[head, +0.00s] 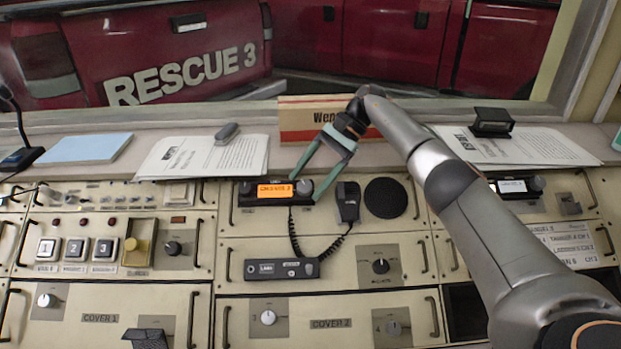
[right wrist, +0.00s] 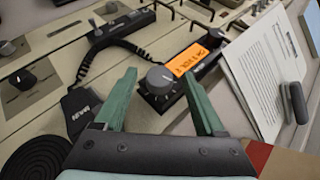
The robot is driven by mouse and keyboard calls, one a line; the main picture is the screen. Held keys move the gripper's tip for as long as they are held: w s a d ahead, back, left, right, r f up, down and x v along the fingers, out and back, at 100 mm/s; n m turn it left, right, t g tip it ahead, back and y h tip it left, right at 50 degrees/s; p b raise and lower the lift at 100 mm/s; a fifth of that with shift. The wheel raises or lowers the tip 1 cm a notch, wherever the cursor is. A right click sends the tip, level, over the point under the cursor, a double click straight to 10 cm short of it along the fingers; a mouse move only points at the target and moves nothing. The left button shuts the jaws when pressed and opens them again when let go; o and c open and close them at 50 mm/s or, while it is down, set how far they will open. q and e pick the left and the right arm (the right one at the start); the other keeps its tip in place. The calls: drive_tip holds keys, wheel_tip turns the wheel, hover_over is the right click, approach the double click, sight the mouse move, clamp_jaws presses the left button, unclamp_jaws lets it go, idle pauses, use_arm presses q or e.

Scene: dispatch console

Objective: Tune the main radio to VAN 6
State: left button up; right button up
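The main radio (head: 275,190) is a dark unit with a lit orange display, set in the upper middle panel of the console. The display (right wrist: 187,60) shows small text starting with "CH", too small to read surely. Its round grey knob (head: 304,187) is at the radio's right end. My right gripper (head: 309,186) is open, with its green fingers on either side of this knob. In the right wrist view the knob (right wrist: 160,78) stands between the fingertips (right wrist: 160,72), with gaps on both sides. My left gripper is not in view.
A handset (head: 347,202) with a coiled cord and a round speaker (head: 386,198) sit right of the radio. A second radio with a pale display (head: 512,186) is farther right. A channel list card (head: 577,244) is partly hidden by my right arm. Papers (head: 200,156) lie behind.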

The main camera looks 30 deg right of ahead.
sight(311, 184)
drive_tip(key=shift+r, duration=0.1)
wheel_tip(311, 184, up, 3)
drive_tip(key=shift+r, duration=0.15)
drive_tip(key=shift+s+a+r, duration=0.1)
drive_tip(key=shift+s, duration=0.15)
use_arm(q)
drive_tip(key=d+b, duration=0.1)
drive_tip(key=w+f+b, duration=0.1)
drive_tip(key=b, duration=0.1)
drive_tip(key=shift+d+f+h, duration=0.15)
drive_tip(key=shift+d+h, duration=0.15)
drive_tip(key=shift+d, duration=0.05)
use_arm(e)
drive_tip(key=s+a+r, duration=0.7)
drive_tip(key=s+r, duration=0.2)
drive_tip(key=s, duration=0.2)
drive_tip(key=shift+s+a+r, duration=0.15)
drive_tip(key=shift+s, duration=0.05)
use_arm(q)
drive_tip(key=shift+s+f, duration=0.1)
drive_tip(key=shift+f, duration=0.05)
